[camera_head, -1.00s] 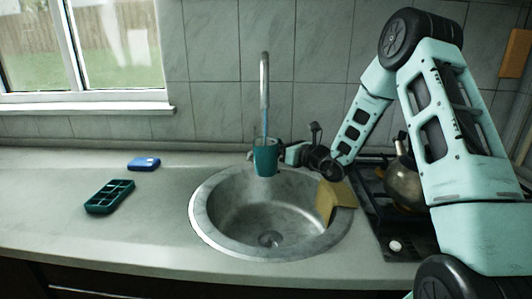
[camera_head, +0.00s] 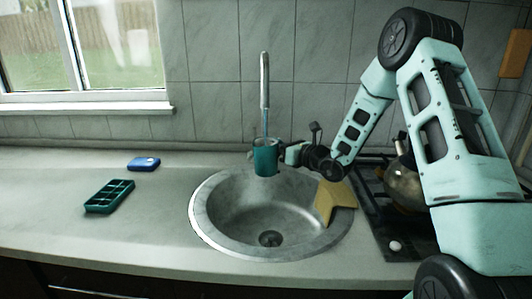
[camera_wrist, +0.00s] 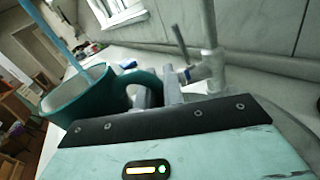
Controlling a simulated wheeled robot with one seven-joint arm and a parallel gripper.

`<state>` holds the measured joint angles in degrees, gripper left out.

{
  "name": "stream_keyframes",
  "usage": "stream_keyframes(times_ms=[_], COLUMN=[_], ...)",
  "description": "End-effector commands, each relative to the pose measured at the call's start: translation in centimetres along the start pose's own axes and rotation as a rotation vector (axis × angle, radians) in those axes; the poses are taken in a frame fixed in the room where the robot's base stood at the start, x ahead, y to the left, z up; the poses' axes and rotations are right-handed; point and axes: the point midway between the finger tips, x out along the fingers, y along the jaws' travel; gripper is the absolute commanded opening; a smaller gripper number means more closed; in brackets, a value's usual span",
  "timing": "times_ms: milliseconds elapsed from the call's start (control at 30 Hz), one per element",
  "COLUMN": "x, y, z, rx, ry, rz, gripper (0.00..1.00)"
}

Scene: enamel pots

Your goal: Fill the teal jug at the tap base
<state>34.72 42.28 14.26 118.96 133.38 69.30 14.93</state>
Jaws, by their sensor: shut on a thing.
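The teal jug (camera_head: 265,160) hangs upright over the back of the sink, below the spout of the tap (camera_head: 264,80). A thin blue stream of water (camera_head: 265,122) runs down from the spout into the jug's open top. My gripper (camera_head: 282,155) is shut on the jug's handle from the right. In the wrist view, the jug (camera_wrist: 85,98) is at the left with the stream entering it, and its handle meets my fingers (camera_wrist: 155,98). The tap's base (camera_wrist: 210,68) stands behind. The water level inside the jug is hidden.
The round sink (camera_head: 218,228) has an empty bowl with a drain. A yellow cloth (camera_head: 335,200) drapes over its right rim. A kettle (camera_head: 403,185) stands on the hob at right. A teal compartment tray (camera_head: 109,197) and a blue sponge-like block (camera_head: 144,163) lie on the left counter.

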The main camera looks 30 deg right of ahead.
Motion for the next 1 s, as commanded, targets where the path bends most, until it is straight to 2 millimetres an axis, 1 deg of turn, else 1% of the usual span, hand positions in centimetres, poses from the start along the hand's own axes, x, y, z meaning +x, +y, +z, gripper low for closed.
stream_keyframes(times_ms=[567,667,900,1000], x=[-0.1,-1.1,-5.0,-6.3], y=[0.1,0.7,3.1,3.9], z=[0.1,-0.1,-0.5,-0.6], rx=[0.0,0.001,0.002,0.0], ry=[-0.002,0.0,0.0,0.0], rz=[0.0,0.0,0.0,0.0], gripper=[0.0,0.0,0.0,0.0])
